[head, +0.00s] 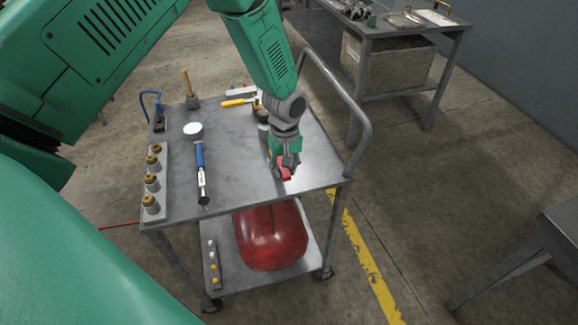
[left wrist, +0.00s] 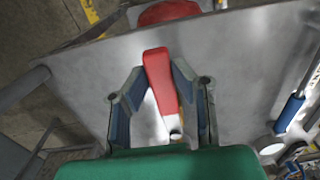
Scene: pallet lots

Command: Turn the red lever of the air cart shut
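The air cart (head: 235,185) is a grey metal cart with a push handle (head: 345,95). A red tank (head: 270,238) sits on its lower shelf. The red lever (head: 286,174) is near the right front of the cart's top, mostly hidden by my gripper. My left gripper (head: 284,163) reaches down over it. In the left wrist view the red lever (left wrist: 160,75) lies between the two fingers, whose tips are close against its sides. A pale pivot shows at the lever's lower end. My right gripper is not in view.
On the cart top are a blue-handled tool (head: 201,172), a rack of brass fittings (head: 153,180), a round white-faced gauge (head: 193,129) and a yellow-handled tool (head: 237,102). A workbench (head: 455,30) stands behind at right, another table (head: 560,225) at far right. Floor between is clear.

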